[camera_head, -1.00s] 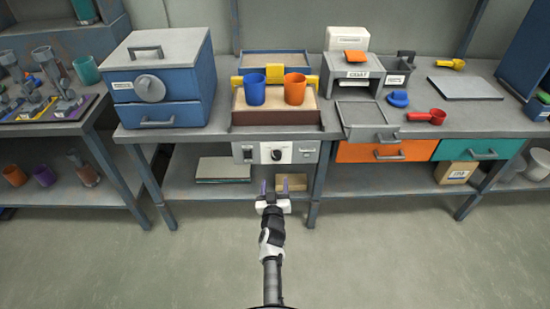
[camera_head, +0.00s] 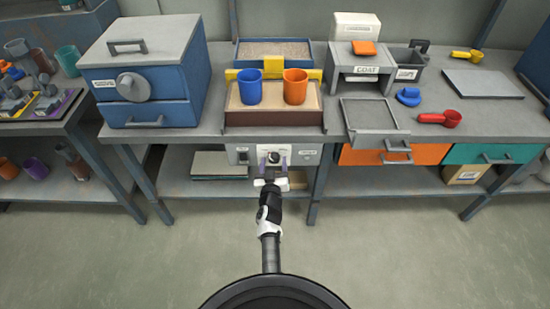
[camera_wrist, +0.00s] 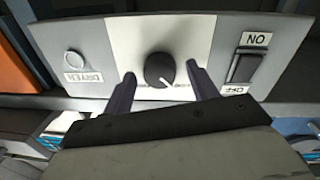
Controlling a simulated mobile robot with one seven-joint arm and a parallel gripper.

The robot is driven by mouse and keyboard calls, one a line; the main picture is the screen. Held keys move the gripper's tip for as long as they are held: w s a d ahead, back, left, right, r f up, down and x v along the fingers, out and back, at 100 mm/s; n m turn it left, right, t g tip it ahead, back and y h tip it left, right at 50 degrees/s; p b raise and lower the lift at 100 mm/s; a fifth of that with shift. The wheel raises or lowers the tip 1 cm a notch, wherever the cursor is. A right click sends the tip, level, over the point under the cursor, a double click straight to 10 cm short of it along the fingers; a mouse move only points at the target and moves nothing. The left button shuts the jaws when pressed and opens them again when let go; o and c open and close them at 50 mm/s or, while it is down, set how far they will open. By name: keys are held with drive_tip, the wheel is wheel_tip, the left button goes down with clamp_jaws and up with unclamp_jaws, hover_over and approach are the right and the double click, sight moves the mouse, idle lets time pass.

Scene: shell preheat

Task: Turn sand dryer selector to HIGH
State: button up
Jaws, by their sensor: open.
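The sand dryer's selector is a round black knob (camera_wrist: 159,70) with a pale pointer line, on a light panel (camera_wrist: 190,28) in the wrist view. In that view the line points toward the lower right. In the head view the knob (camera_head: 274,158) is on the front panel under the bench edge. My gripper (camera_wrist: 158,82) is open, with one purple finger on each side of the knob. I cannot tell whether the fingers touch it. The small scale marks below the knob are too blurred to read, and my gripper partly covers that area.
A rocker switch (camera_wrist: 243,68) marked NO and OFF, as seen upside down, and a round lamp (camera_wrist: 75,59) above a DRYER label flank the knob. Blue (camera_head: 249,88) and orange (camera_head: 295,86) cups stand on the sand tray above. The floor in front is clear.

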drive_tip(key=shift+w, duration=0.1)
drive_tip(key=c, duration=1)
